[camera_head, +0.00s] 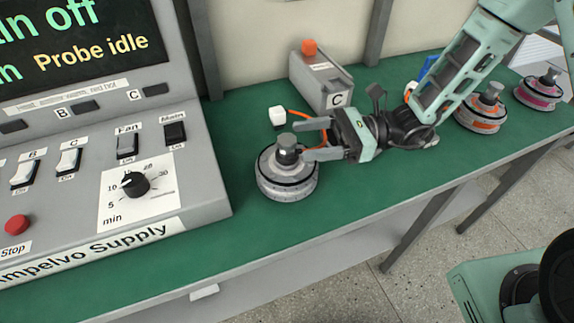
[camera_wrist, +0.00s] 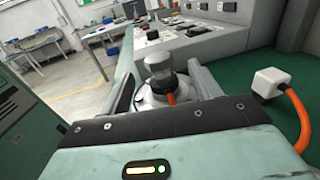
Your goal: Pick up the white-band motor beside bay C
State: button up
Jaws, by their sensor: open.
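The white-band motor (camera_head: 287,184) stands upright on the green bench, in front of and to the left of bay C (camera_head: 322,82). It is a round grey-white disc with a dark shaft stub on top. My gripper (camera_head: 298,141) is open, with its two fingers on either side of the stub, above the disc. In the wrist view the stub (camera_wrist: 158,72) stands between the fingers, with a visible gap on the right; contact on the left is unclear. The motor's lower body is mostly hidden there by my gripper.
A white plug (camera_head: 277,116) on an orange cable lies close behind the motor. The grey supply console (camera_head: 110,250) fills the left. An orange-band motor (camera_head: 482,112) and a pink-band motor (camera_head: 540,92) stand to the right. Bare bench lies in front, up to its edge.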

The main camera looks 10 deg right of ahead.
aim_at(286, 138)
jog(key=a, duration=0.5)
jog(key=shift+s+r+p, duration=0.3)
grip_shut()
jog(key=shift+r, duration=0.1)
